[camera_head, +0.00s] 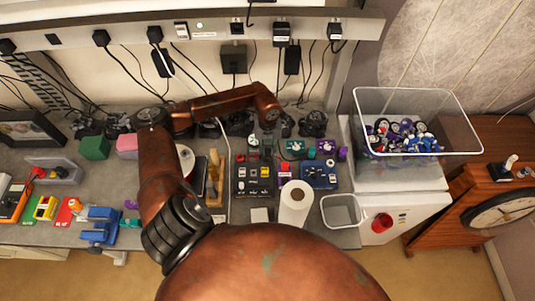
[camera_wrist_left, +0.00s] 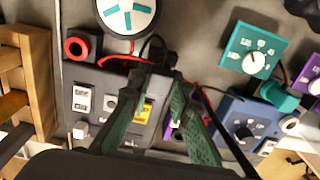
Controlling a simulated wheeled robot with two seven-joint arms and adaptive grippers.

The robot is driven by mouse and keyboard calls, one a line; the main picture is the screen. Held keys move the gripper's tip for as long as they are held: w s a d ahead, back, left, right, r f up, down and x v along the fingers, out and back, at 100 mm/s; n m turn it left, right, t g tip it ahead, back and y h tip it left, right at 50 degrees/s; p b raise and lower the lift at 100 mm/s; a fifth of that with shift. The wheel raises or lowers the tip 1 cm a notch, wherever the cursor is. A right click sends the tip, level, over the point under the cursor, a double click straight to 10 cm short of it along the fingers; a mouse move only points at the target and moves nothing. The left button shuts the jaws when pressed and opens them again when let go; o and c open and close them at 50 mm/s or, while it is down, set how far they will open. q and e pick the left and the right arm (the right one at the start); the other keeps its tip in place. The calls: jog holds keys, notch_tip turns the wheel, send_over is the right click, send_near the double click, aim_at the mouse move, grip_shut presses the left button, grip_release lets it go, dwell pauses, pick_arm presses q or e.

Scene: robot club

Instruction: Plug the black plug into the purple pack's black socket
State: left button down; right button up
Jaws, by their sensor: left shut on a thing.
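My left gripper (camera_head: 268,131) reaches down over the back of the bench. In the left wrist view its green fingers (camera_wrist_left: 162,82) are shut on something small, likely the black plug. The fingers hide most of it, and a thin black cable loops beside their tips. A small purple thing (camera_wrist_left: 172,129), probably the purple pack, shows partly between and behind the fingers. It also shows in the head view (camera_head: 285,174), between a black panel and a blue one. Its black socket cannot be made out. My right gripper is not in view.
A black switch panel (camera_head: 240,187) and a blue panel (camera_head: 319,181) flank the purple thing. A teal dial box (camera_wrist_left: 240,48) stands nearby. A white paper roll (camera_head: 294,205) stands in front. A wire basket (camera_head: 342,211) and a clear bin (camera_head: 450,152) are at right.

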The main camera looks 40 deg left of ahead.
aim_at(268, 151)
pick_arm(q)
jog(key=shift+r, duration=0.45)
jog(key=shift+r, duration=0.1)
jog(key=shift+r+p, duration=0.15)
jog(key=shift+p, duration=0.2)
jog(key=shift+r+p, duration=0.85)
jog(key=shift+r, duration=0.75)
jog(key=c, duration=2.4)
grip_release()
grip_shut()
